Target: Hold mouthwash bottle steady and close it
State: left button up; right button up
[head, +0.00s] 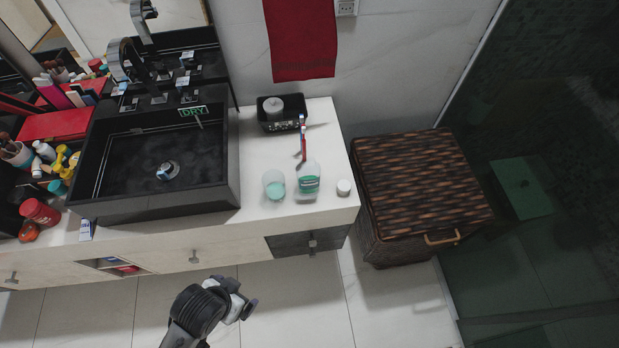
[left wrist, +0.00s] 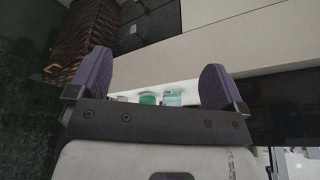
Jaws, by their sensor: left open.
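The mouthwash bottle (head: 308,180) is clear with green liquid and stands upright near the front edge of the white counter. A small white cap (head: 343,187) lies on the counter just right of it, apart from the bottle. A clear cup (head: 273,185) with pale green liquid stands left of the bottle. My left gripper (head: 244,297) is open and empty, in front of the counter and below it in the picture. In the left wrist view, the bottle (left wrist: 148,99) shows small between the fingers, partly cut off by the gripper body. My right gripper is out of view.
A toothbrush (head: 302,145) is just behind the bottle. A black tray (head: 271,125) holding a round grey container sits at the back. The black vessel sink (head: 90,202) is left of the cup. A wicker hamper (head: 415,180) stands right of the counter.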

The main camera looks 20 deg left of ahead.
pick_arm(q)
jog(key=shift+c, duration=0.5)
jog(key=c, duration=0.3)
